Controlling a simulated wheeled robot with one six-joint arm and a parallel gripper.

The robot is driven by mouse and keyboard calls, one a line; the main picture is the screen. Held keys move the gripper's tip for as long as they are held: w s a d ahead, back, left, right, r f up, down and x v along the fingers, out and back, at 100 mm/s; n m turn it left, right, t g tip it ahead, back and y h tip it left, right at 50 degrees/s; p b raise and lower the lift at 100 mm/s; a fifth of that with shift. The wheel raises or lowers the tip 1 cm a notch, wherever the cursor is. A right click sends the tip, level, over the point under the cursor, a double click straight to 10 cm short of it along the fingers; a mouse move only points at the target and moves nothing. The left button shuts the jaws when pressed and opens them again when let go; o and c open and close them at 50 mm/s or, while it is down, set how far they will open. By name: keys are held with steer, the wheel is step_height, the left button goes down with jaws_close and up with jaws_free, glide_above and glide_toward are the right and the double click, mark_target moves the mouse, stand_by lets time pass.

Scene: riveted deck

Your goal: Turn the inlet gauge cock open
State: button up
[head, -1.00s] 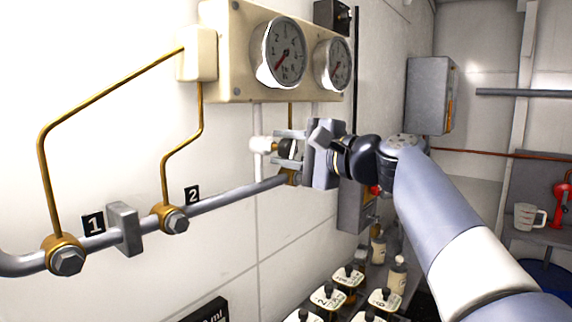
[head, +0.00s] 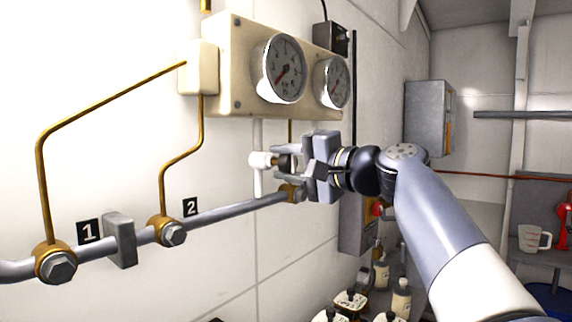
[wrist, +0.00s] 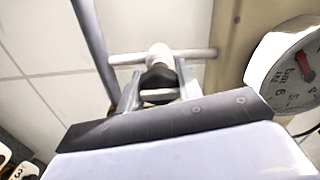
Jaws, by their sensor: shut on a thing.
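A white fitting (head: 260,160) sticks out below the gauges, at the left tip of my gripper. A dark handle (head: 283,162) sits just beside it, between my fingers. My gripper (head: 278,164) is shut on this dark handle. In the wrist view the handle (wrist: 159,79) shows between the two fingers (wrist: 159,88), with the rounded white end of the fitting (wrist: 160,55) beyond it. The fingers cover part of the handle, so its exact angle is hard to tell. Two round white gauges with red needles, the nearer (head: 279,69) and the farther (head: 331,83), sit above.
A grey pipe (head: 225,211) with brass fittings and labels 1 (head: 88,231) and 2 (head: 190,207) runs along the wall, below my gripper. Thin brass tubes rise to a cream box (head: 198,68). Several bottles stand low at the right. A grey wall box (head: 425,118) is behind my arm.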

steer(key=o, duration=1)
steer(key=b+v, duration=0.1)
steer(key=v, duration=0.9)
steer(key=shift+s+d+b, duration=0.25)
steer(key=shift+d+b, duration=0.05)
steer(key=shift+b, duration=0.05)
steer(key=p+x, duration=0.1)
steer(key=x, duration=1)
steer(key=shift+p, duration=0.4)
steer(key=shift+d, duration=0.15)
